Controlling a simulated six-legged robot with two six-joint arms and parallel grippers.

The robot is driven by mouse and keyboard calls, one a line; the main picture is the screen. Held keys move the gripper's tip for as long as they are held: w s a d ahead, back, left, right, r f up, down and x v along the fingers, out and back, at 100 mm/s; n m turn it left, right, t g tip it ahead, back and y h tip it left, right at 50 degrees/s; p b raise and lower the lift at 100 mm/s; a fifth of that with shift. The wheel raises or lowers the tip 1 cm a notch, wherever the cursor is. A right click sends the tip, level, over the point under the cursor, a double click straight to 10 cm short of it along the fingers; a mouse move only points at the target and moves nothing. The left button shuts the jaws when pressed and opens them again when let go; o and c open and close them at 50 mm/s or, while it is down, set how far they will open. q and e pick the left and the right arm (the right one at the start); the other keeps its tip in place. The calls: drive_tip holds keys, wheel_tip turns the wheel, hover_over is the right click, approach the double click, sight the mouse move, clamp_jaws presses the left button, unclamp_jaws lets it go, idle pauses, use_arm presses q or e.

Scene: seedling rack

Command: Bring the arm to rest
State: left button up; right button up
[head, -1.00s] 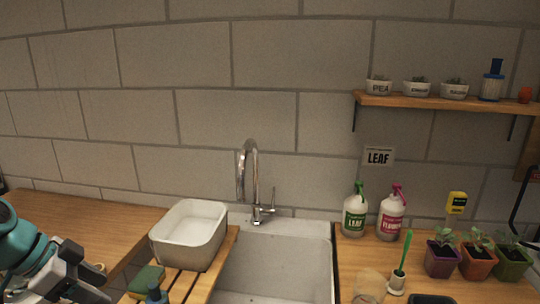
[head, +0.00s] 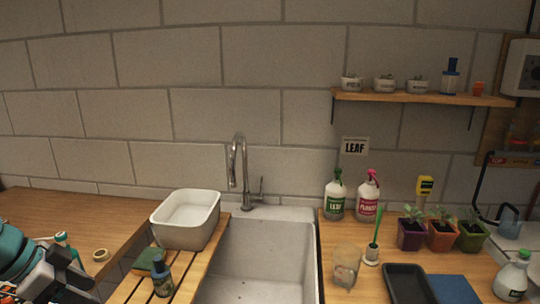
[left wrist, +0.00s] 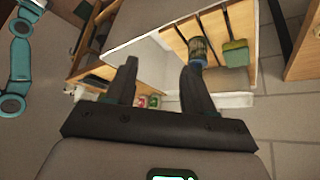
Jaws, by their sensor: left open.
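My left gripper (left wrist: 163,85) is open and empty in the left wrist view, its two dark fingers spread apart. In the head view my left gripper (head: 72,278) is at the lower left corner, over the wooden counter and left of the slatted rack. Behind the fingers, the left wrist view shows a sink, a dark blue bottle (left wrist: 199,50) and a green sponge (left wrist: 235,53) at a distance. My right gripper is not in view.
A white basin (head: 186,220) stands on the slatted rack beside the sink (head: 262,262). A small bottle (head: 161,277) and a sponge (head: 150,259) are near my left gripper. Spray bottles (head: 366,196), seedling pots (head: 441,236) and a black tray (head: 410,284) stand on the right counter.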

use_arm(q)
drive_tip(key=w+d+f+n+g, duration=0.1)
drive_tip(key=d+f+n, duration=0.35)
drive_tip(key=f, duration=0.95)
drive_tip(key=d+f+n+g, duration=0.2)
drive_tip(key=d+f, duration=0.5)
drive_tip(key=f, duration=0.7)
drive_tip(key=s+d+f+n, duration=0.2)
drive_tip(key=s+d+f, duration=0.4)
drive_tip(key=s, duration=0.3)
drive_tip(key=s+d+f+n+g+y, duration=0.1)
drive_tip(key=s+d+f+n, duration=0.2)
drive_tip(key=s+d+f, duration=0.3)
drive_tip(key=s+f, duration=0.2)
drive_tip(key=s, duration=0.1)
drive_tip(key=shift+f+p, duration=0.35)
drive_tip(key=shift+p, duration=0.05)
drive_tip(key=shift+w+d, duration=0.1)
drive_tip(key=shift+d, duration=0.05)
